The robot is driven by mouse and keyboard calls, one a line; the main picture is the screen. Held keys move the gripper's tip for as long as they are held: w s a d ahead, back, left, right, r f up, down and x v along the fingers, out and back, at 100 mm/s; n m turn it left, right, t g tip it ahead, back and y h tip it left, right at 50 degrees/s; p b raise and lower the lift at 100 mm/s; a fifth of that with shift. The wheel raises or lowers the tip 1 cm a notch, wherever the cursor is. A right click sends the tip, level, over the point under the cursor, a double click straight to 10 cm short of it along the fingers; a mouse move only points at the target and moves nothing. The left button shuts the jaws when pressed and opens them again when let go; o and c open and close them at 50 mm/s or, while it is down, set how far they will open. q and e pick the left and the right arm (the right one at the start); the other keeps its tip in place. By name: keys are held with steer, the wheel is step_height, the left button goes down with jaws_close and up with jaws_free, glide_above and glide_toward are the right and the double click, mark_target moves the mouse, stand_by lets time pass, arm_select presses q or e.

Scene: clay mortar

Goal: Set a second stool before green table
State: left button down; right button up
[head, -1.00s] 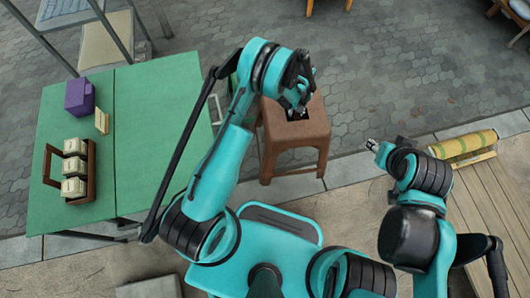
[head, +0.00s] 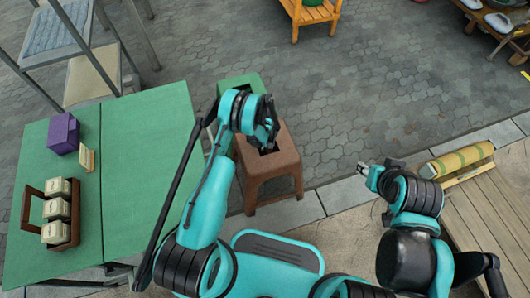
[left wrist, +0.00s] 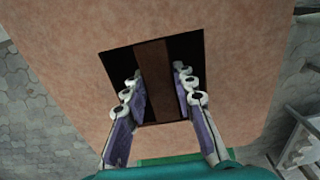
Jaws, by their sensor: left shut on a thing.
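The brown stool (head: 268,180) stands upright to the right of the green table (head: 145,150) in the head view. Its seat (left wrist: 240,60) fills the left wrist view, with a square hole crossed by a bar (left wrist: 157,85). My left gripper (left wrist: 158,95) has its fingers in the hole, one on each side of the bar, shut on the stool. I cannot tell whether its legs touch the ground. A green stool top (head: 240,84) shows behind my left arm, beside the table, mostly hidden. My right gripper (head: 363,168) is away to the right; its fingers are too small to read.
A purple box (head: 62,133) and a brown caddy (head: 60,215) stand on the green table. A chair (head: 75,50) is beyond it. A yellow-green roll (head: 457,160) lies at right by wooden planks (head: 490,205). Paving (head: 390,90) beyond the stool is open.

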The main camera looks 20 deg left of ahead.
arm_select(q)
steer(key=shift+a+f, duration=0.3)
steer(key=shift+a, duration=0.15)
step_height(320, 180, down, 4)
steer(key=shift+r+b, duration=0.1)
steer(key=shift+b, duration=0.95)
steer(key=c, duration=1.2)
jaws_free()
